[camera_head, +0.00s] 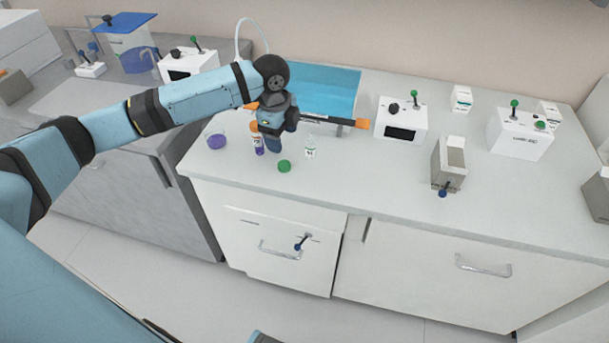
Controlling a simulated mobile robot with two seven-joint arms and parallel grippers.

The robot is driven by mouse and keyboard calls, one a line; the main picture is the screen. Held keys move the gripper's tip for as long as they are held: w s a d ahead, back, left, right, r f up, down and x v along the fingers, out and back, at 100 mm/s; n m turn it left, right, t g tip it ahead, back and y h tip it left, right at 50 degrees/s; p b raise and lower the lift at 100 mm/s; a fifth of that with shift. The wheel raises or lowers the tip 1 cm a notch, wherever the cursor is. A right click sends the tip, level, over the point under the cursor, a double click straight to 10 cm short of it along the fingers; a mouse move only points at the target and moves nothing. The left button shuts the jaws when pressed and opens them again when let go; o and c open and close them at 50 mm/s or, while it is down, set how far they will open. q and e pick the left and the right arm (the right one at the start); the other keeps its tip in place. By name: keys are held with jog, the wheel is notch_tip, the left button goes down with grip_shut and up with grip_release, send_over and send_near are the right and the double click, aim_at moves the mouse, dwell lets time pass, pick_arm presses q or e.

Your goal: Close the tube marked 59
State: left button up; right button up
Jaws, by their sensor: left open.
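A small clear tube (310,150) with a white label stands upright on the counter. Its top looks open, and its number is too small to read. A green round cap (284,166) lies on the counter to its front left. My right gripper is out of view.
White devices (400,120) and a grey box (449,163) stand to the right. The counter's front strip is clear.

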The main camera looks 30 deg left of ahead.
pick_arm(q)
jog(key=shift+w+a+r+m+g+y+b, duration=0.15)
jog(key=shift+w+a+r+g, duration=0.1)
jog(key=shift+a+r, duration=0.25)
jog(key=shift+w+a+r+m+g+y+b, duration=0.15)
jog(key=shift+w+a+r, duration=0.1)
jog(key=shift+r, duration=0.4)
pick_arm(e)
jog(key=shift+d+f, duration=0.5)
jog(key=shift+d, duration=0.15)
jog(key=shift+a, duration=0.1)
pick_arm(q)
jog(key=b, duration=0.1)
send_over(282, 165)
notch_tip(282, 165, down, 8)
jog(key=shift+r, duration=0.2)
jog(key=shift+f, duration=0.55)
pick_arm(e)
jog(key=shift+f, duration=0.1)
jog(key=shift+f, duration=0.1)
